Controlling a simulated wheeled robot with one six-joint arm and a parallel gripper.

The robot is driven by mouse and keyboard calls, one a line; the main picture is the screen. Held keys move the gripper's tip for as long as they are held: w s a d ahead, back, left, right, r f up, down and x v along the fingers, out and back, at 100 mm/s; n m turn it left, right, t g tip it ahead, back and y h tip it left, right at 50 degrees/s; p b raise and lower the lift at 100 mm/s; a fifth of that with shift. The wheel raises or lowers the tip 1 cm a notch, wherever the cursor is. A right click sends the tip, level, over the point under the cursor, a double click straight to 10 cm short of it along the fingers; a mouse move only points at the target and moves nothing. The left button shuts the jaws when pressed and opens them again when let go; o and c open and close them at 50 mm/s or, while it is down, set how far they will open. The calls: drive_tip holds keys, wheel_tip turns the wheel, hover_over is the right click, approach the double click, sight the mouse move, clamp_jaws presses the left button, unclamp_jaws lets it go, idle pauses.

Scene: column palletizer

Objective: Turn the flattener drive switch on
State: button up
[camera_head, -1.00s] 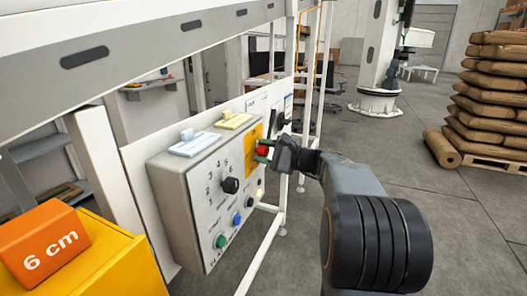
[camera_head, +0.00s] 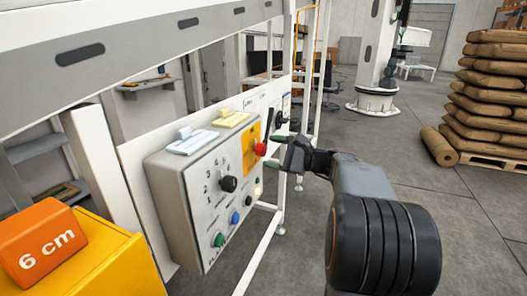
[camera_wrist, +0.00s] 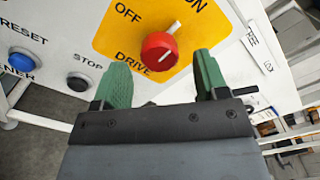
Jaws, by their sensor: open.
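The flattener drive switch is a red round knob (camera_wrist: 158,50) on a yellow plate (camera_wrist: 110,36) marked OFF, ON and DRIVE. A white mark on the knob leans up and right, between the OFF and ON words; I cannot tell for sure which position it is in. In the head view the red knob (camera_head: 260,149) is on the far end of the grey control box (camera_head: 175,215). My gripper (camera_head: 276,151) is open, its green fingers apart and empty, just to the right of the knob. In the wrist view my gripper (camera_wrist: 160,80) faces the knob, with a finger low on each side.
The box also carries a black selector (camera_head: 228,184), a blue button (camera_head: 235,217) and a green button (camera_head: 218,240). A black handle (camera_head: 288,121) sits on the panel beyond the knob. An orange 6 cm block (camera_head: 45,240) is at the left.

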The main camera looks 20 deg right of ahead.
drive_tip(key=v, duration=0.9)
drive_tip(key=shift+s+d, duration=0.3)
wheel_tip(320, 180, down, 9)
drive_tip(key=s+g+h, duration=0.1)
drive_tip(key=g+h, duration=0.2)
drive_tip(key=h, duration=0.1)
drive_tip(key=s+a+f+n+g+h+p, duration=0.45)
drive_tip(key=s+a+f+n+g, duration=0.2)
drive_tip(key=a, duration=0.25)
drive_tip(key=s+a+r+n+h+p, duration=0.2)
drive_tip(key=a+r+n, duration=0.1)
drive_tip(key=a+n, duration=0.2)
drive_tip(key=s+a+r+n+h+p, duration=0.1)
drive_tip(key=s+a+r+n+p, duration=0.2)
drive_tip(key=a+n, duration=0.2)
drive_tip(key=shift+a+n+h, duration=0.3)
drive_tip(key=shift+n+h, duration=0.05)
drive_tip(key=shift+n, duration=0.2)
drive_tip(key=shift+r, duration=0.1)
